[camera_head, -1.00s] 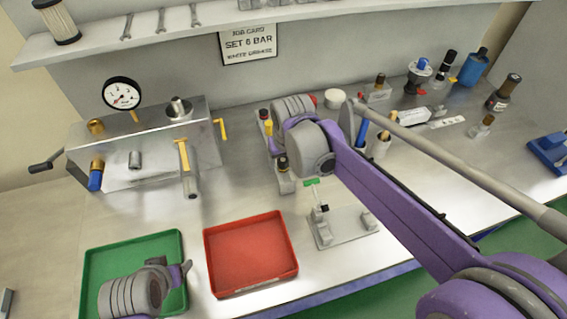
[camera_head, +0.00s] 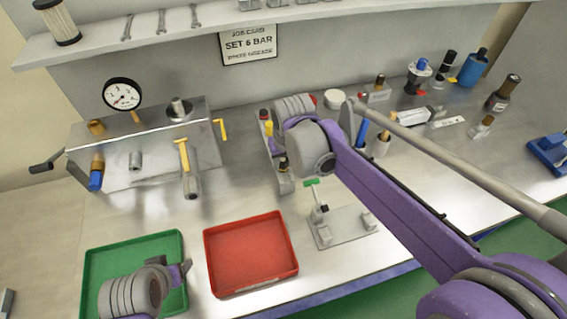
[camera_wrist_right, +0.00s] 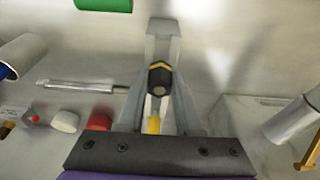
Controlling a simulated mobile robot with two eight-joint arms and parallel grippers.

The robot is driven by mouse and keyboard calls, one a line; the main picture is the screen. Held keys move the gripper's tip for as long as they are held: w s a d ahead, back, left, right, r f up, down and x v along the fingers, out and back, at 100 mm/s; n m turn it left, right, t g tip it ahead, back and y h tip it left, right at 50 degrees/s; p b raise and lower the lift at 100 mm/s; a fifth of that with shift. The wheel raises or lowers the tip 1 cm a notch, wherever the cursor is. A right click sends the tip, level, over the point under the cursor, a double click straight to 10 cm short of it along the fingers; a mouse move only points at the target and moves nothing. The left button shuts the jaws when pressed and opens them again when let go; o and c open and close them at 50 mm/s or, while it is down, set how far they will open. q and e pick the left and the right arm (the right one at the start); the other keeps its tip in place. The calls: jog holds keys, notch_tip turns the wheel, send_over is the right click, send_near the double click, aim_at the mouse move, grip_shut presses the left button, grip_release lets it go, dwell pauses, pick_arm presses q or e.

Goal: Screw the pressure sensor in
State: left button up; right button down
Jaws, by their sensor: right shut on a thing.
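My right gripper (camera_wrist_right: 159,84) is shut on a black hexagonal piece with a yellow ring (camera_wrist_right: 159,76), which looks like the pressure sensor. In the head view this dark piece (camera_head: 283,163) is at the front of a narrow grey rack (camera_head: 286,185), beside my right wrist. My wrist hides much of the gripper there; I cannot tell whether the piece is clear of the rack. The grey manifold block (camera_head: 120,178) stands to the left with a dial gauge (camera_head: 122,94), a round boss (camera_head: 179,109) and a front stub (camera_head: 135,160). My left gripper (camera_head: 178,275) is over the green tray; its jaw opening is unclear.
A red tray (camera_head: 250,255) and a green tray (camera_head: 95,262) lie at the front. A small fixture (camera_head: 343,228) stands right of the red tray. Bottles and small parts stand along the back right. The bench between manifold and rack is clear.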

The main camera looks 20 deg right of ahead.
aim_at(283, 159)
pick_arm(q)
jog(key=shift+w+r+p, duration=0.4)
jog(key=shift+r+p, duration=0.15)
jog(key=shift+r, duration=0.3)
jog(key=shift+w+r+p, duration=0.4)
jog(key=shift+r+p, duration=0.1)
jog(key=shift+r, duration=0.35)
pick_arm(e)
jog(key=shift+w+r, duration=0.1)
jog(key=shift+r, duration=2.1)
pick_arm(q)
jog(key=shift+s, duration=0.1)
